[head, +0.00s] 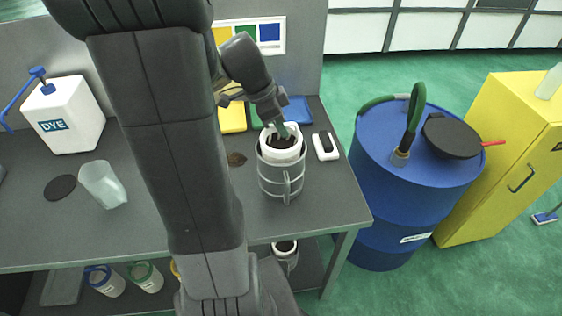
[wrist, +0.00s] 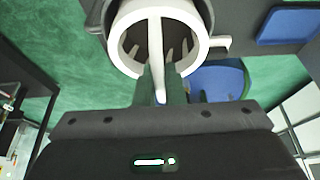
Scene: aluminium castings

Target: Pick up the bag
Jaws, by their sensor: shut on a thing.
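The bag (head: 282,155) appears to be a white, round-rimmed filter bag with a dark inside. It sits upright, partly inside a grey open-frame holder (head: 280,182) near the right end of the bench, with its top above the holder. Its lower part is hidden. In the wrist view the white rim of the bag (wrist: 113,38) has a white bar across it. My gripper (head: 284,131) reaches down from above. Its dark green fingers (wrist: 162,80) are shut on that bar, one on each side.
A small white device (head: 326,146) lies right of the holder. A blue drum (head: 410,190) and a yellow cabinet (head: 500,160) stand to the right.

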